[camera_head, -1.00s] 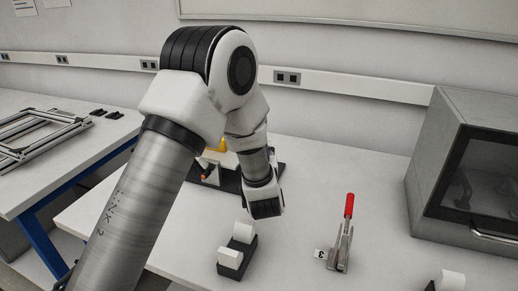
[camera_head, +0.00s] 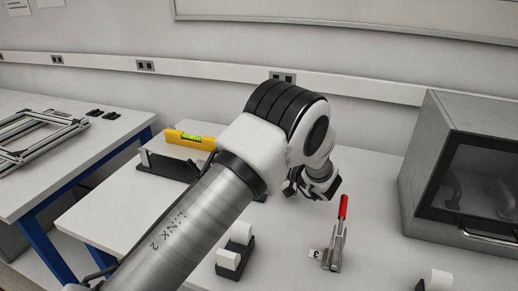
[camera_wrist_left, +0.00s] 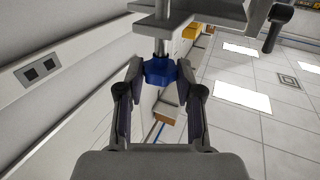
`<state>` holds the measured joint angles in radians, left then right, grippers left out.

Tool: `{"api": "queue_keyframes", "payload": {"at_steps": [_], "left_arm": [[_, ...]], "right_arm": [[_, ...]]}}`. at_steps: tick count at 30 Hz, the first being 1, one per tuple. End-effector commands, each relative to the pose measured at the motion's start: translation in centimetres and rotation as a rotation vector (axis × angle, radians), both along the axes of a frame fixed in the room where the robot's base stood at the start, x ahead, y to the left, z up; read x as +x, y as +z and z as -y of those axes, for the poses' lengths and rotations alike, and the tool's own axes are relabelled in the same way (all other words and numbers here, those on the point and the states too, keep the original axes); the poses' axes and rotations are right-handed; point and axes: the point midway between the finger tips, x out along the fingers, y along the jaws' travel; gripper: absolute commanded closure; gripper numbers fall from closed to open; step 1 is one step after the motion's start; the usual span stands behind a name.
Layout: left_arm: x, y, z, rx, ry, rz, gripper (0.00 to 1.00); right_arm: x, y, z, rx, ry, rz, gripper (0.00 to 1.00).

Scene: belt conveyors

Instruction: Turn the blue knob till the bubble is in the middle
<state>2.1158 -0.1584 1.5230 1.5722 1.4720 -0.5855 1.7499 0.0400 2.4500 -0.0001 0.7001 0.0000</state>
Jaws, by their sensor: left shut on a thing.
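The blue knob (camera_wrist_left: 160,71) sits on a bright metal screw (camera_wrist_left: 160,46) at a grey plate (camera_wrist_left: 190,19) in the left wrist view. My left gripper (camera_wrist_left: 160,75) has a finger on each side of the knob and is shut on it. In the head view the yellow spirit level (camera_head: 190,140) with a green vial (camera_head: 191,137) lies on a pale plate over a black base (camera_head: 166,167). The bubble is too small to place. My arm hides the right part of this stand, and the knob does not show there. My right gripper is not in view.
A red-handled toggle clamp (camera_head: 338,240) stands on the white table, right of a black holder with white blocks (camera_head: 229,258). A grey cabinet (camera_head: 462,165) is at the right. Another table with a metal frame (camera_head: 35,140) is at the left.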

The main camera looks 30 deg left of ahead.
Motion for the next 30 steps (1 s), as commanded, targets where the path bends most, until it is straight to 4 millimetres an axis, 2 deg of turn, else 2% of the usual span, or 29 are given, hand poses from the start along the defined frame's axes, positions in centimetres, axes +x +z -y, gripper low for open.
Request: {"api": "queue_keyframes", "payload": {"at_steps": [16,17,18,27,30], "left_arm": [[0.1,0.17,-0.02,0.003,0.027,0.002,0.99],[0.1,0.17,-0.02,0.003,0.027,0.002,0.54],[0.1,0.17,-0.03,0.003,0.027,0.002,0.4],[0.07,0.13,-0.03,0.002,0.027,0.001,0.39],[0.09,0.84,-0.03,0.001,0.027,0.003,0.39]], "right_arm": [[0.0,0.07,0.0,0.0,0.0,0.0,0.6],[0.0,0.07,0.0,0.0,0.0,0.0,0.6],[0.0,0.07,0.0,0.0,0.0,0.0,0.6],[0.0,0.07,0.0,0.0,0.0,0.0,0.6],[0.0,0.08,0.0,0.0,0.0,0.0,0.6]]}}
